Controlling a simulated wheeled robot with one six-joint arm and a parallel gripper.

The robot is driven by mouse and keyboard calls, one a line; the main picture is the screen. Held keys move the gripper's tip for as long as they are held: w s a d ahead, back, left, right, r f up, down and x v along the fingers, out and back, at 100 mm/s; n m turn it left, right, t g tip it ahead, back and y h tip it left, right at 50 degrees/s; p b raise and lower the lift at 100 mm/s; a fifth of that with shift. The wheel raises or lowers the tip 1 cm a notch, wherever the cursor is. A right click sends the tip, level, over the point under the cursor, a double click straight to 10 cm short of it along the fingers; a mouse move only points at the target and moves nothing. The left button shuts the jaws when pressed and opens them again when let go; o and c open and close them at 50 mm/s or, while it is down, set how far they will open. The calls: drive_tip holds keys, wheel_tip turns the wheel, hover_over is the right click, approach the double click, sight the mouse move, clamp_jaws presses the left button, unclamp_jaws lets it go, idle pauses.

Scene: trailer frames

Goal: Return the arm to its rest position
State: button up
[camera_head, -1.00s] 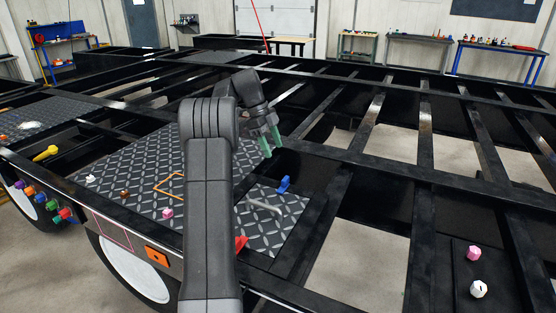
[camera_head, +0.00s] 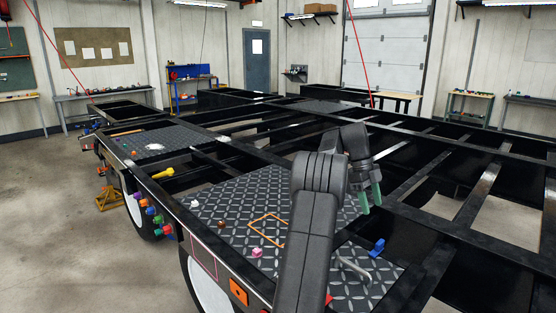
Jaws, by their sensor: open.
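My gripper (camera_head: 369,198) has green fingers that point down, spread apart with nothing between them. It hangs above the right side of the diamond-plate deck (camera_head: 240,212) of the black trailer frame. My dark grey arm rises from the bottom of the view, bends at the top, and hides part of the deck. A blue piece (camera_head: 377,247) lies below and to the right of the gripper, apart from it. A grey bent bar (camera_head: 352,268) lies on the plate in front of the gripper.
On the plate are a pink piece (camera_head: 257,252), a brown piece (camera_head: 221,224), a white piece (camera_head: 194,204) and an orange outline (camera_head: 258,226). A yellow piece (camera_head: 163,173) sits further left. Open gaps lie between the frame beams at right. Clear floor (camera_head: 50,230) lies at left.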

sight(380, 241)
drive_tip(key=x, duration=1.2)
drive_tip(key=shift+f, duration=0.25)
